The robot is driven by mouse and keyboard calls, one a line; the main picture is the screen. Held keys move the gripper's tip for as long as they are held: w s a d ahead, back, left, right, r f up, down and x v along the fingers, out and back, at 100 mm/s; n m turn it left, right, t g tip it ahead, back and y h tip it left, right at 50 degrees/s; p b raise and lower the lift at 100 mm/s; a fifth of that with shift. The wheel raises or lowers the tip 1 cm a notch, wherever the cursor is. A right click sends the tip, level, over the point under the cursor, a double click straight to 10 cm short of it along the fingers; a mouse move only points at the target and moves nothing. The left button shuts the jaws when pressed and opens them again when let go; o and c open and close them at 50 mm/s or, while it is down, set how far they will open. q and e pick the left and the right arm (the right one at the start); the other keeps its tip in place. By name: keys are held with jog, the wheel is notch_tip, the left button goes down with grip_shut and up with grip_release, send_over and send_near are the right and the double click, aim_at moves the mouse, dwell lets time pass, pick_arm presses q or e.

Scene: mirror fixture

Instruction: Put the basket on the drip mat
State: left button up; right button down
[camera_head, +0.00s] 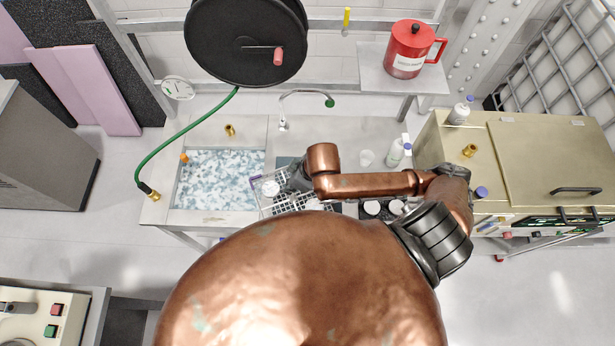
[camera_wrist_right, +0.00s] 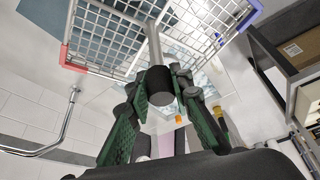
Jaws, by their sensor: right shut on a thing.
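The wire basket (camera_wrist_right: 105,40) has white mesh and red and blue corners. In the wrist view my right gripper (camera_wrist_right: 163,86) is shut on its dark handle grip, and a grey rod runs from the grip to the mesh. In the head view the basket (camera_head: 291,205) is partly covered by my right gripper (camera_head: 291,182) and arm. It is over the counter just right of the basin of bluish-white pieces. A dark flat patch (camera_head: 285,161) shows behind the gripper; I cannot tell whether it is the drip mat. My left gripper is not in view.
The basin (camera_head: 220,178) lies left of the basket. A curved faucet (camera_head: 305,94) stands behind. A brass-coloured machine (camera_head: 540,160) is at far right.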

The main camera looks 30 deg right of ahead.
jog(key=w+d+f, duration=0.1)
jog(key=d, duration=0.1)
jog(key=w+d+f, duration=0.1)
jog(key=d, duration=0.1)
jog(key=w+d+f, duration=0.1)
jog(key=w+d, duration=0.1)
jog(key=shift+p, duration=0.35)
jog(key=d+f, duration=0.1)
jog(key=w+d+f, duration=0.1)
jog(key=f, duration=0.1)
jog(key=w+d+f, duration=0.1)
jog(key=shift+f+p, duration=0.3)
jog(key=shift+w+d+f, duration=0.3)
jog(key=shift+d+f, duration=0.25)
jog(key=shift+f, duration=0.15)
notch_tip(320, 180, down, 2)
jog(key=shift+f+p, duration=0.1)
jog(key=shift+p, duration=0.45)
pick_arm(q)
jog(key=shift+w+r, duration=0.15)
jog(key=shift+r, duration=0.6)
pick_arm(e)
jog(key=shift+f, duration=0.4)
jog(key=c, duration=2.1)
grip_release()
jog(key=shift+s+f, duration=0.1)
jog(key=shift+f, duration=0.1)
jog(key=o, duration=0.4)
jog(key=shift+c, duration=0.2)
jog(key=shift+r, duration=0.1)
